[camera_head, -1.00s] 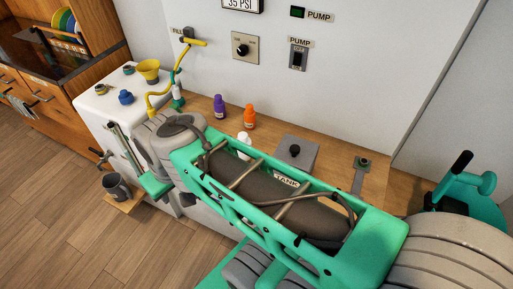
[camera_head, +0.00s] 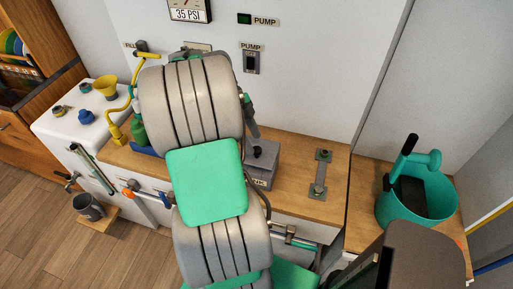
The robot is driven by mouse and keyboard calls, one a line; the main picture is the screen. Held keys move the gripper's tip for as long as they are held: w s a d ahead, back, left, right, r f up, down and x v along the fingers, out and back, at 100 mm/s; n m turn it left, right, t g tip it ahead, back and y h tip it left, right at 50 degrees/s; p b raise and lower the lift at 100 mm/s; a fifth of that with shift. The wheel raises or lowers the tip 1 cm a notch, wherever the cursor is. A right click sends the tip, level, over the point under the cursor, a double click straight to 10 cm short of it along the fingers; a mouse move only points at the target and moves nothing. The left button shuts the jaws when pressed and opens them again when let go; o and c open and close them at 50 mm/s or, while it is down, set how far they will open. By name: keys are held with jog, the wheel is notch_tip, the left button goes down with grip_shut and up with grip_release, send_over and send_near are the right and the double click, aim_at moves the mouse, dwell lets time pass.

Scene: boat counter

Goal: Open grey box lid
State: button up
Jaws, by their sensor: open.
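The grey box (camera_head: 263,168) stands on the wooden counter, right of my arm. Its flat lid with a black knob (camera_head: 257,152) is on top and looks closed. A label on its front is partly hidden. My arm's large grey and green links cover the box's left side and the counter there. What shows of my gripper (camera_head: 251,122) is a narrow dark part beyond the arm, just above the knob's left side. The rest of it is hidden, and I cannot tell whether it touches the knob.
A metal fitting (camera_head: 320,172) is fixed to the counter right of the box. A teal bucket (camera_head: 415,200) with tools stands further right. A yellow funnel (camera_head: 105,88) and blue knob (camera_head: 86,117) are on the white unit at left. Pump switch (camera_head: 251,62) is on the wall.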

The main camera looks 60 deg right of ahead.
aim_at(257, 149)
jog(key=x, duration=0.5)
jog(key=shift+w, duration=0.1)
jog(key=shift+r, duration=0.1)
jog(key=shift+c, duration=0.3)
grip_shut()
dwell(0.8)
